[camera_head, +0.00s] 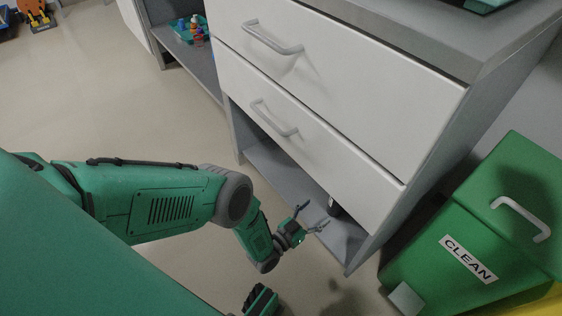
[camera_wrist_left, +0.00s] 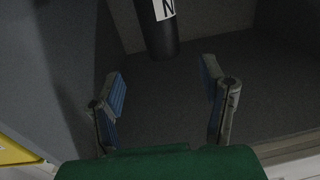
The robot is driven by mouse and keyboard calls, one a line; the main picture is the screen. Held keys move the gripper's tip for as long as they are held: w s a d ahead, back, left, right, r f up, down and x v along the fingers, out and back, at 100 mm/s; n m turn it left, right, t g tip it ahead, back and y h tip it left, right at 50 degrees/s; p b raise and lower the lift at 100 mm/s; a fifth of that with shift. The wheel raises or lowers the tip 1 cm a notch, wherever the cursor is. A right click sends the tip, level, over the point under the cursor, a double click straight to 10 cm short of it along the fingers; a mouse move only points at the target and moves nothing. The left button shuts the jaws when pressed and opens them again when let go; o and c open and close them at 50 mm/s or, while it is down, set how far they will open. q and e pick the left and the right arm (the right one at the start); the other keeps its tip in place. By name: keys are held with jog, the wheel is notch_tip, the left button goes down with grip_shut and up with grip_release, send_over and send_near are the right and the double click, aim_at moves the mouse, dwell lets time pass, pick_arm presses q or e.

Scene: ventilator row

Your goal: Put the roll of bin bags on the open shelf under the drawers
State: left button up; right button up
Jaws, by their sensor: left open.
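The roll of bin bags, a black cylinder (camera_head: 334,207) with a white label, is on the grey open shelf (camera_head: 285,178) under the drawers, near its right end. The roll also shows in the left wrist view (camera_wrist_left: 161,36), just beyond the fingertips and between their lines; its far end is cut off by the frame. My left gripper (camera_head: 313,216) is open at the front of the shelf, fingers pointing inward. In the left wrist view its two blue-padded fingers (camera_wrist_left: 162,78) are spread with nothing between them.
Two white drawer fronts (camera_head: 330,75) with handles hang above the shelf. A green bin (camera_head: 490,235) labelled CLEAN stands at the right. Another shelf at the back holds a green tray (camera_head: 184,36) of small items. Open floor lies at the left.

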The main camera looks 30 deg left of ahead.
pick_arm(q)
jog(key=s+a+r+n+g+y, duration=0.1)
jog(key=s+a+r+g, duration=0.3)
jog(key=s, duration=0.5)
jog(key=s+a+r+n+g+y, duration=0.1)
jog(key=s+a+r+g+y, duration=0.2)
jog(key=s, duration=0.7)
jog(key=s+a+r+n+g+y, duration=0.1)
jog(key=s+a+r+g, duration=0.5)
jog(key=s+r+g, duration=0.2)
jog(key=shift+s+a+g+y, duration=0.4)
jog(key=shift+s+g, duration=0.3)
jog(key=shift+s, duration=0.15)
jog(key=shift+d+r, duration=0.1)
jog(key=shift+r, duration=0.05)
